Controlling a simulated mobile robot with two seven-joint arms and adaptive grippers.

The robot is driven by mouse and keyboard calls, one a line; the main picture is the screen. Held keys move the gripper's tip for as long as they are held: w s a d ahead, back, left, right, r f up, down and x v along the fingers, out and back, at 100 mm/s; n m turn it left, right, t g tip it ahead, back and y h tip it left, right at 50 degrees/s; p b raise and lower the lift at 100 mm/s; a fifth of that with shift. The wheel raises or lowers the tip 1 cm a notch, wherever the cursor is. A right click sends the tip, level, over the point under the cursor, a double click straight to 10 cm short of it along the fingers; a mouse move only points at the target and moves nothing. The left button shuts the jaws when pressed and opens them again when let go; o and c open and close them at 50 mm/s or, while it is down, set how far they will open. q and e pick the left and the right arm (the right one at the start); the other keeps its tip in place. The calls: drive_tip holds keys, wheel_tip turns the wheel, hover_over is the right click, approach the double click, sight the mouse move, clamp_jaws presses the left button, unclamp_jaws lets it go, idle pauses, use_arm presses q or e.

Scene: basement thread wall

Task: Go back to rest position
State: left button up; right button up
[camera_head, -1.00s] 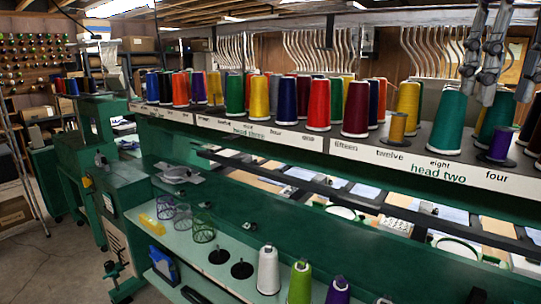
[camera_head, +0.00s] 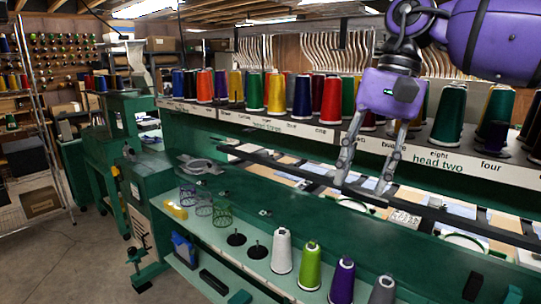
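My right gripper (camera_head: 362,187) hangs down in front of the upper thread shelf (camera_head: 300,133), between the "one" and "eight" labels. Its purple arm comes in from the upper right. Its two grey fingers are spread apart, with nothing visible between them. The fingertips are above the green machine bed and the dark rail. The gripper's body hides some cones behind it. My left gripper is not in view.
Coloured thread cones line the upper shelf, including a green cone (camera_head: 449,115). Below, a white cone (camera_head: 282,251), a lime cone (camera_head: 309,267) and a purple cone (camera_head: 342,282) stand on the lower ledge. Open floor (camera_head: 70,262) lies at left.

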drive_tip(key=s+a+f+m+t+y, duration=0.1)
drive_tip(key=a+f+m+t+y, duration=0.1)
drive_tip(key=a+f+m+y, duration=1)
drive_tip(key=s+a+f+m+t+y, duration=0.2)
drive_tip(key=a+f+m+y, duration=0.4)
drive_tip(key=a+f+m, duration=0.65)
drive_tip(key=d+f+m+t+h, duration=0.65)
drive_tip(key=f+m, duration=0.35)
drive_tip(key=m, duration=0.5)
drive_tip(key=d+f+m+t+h, duration=0.65)
drive_tip(key=f+m, duration=0.45)
drive_tip(key=m, duration=0.4)
drive_tip(key=s+d+f+m+g+h, duration=0.3)
drive_tip(key=s+d+f+m, duration=0.3)
drive_tip(key=s+f, duration=0.3)
drive_tip(key=s+d+f+m+g+h, duration=0.4)
drive_tip(key=s+d+f, duration=0.4)
drive_tip(key=s, duration=0.3)
drive_tip(key=shift+s+d+f+m, duration=0.15)
drive_tip(key=shift+f+m, duration=0.3)
drive_tip(key=shift+m, duration=0.4)
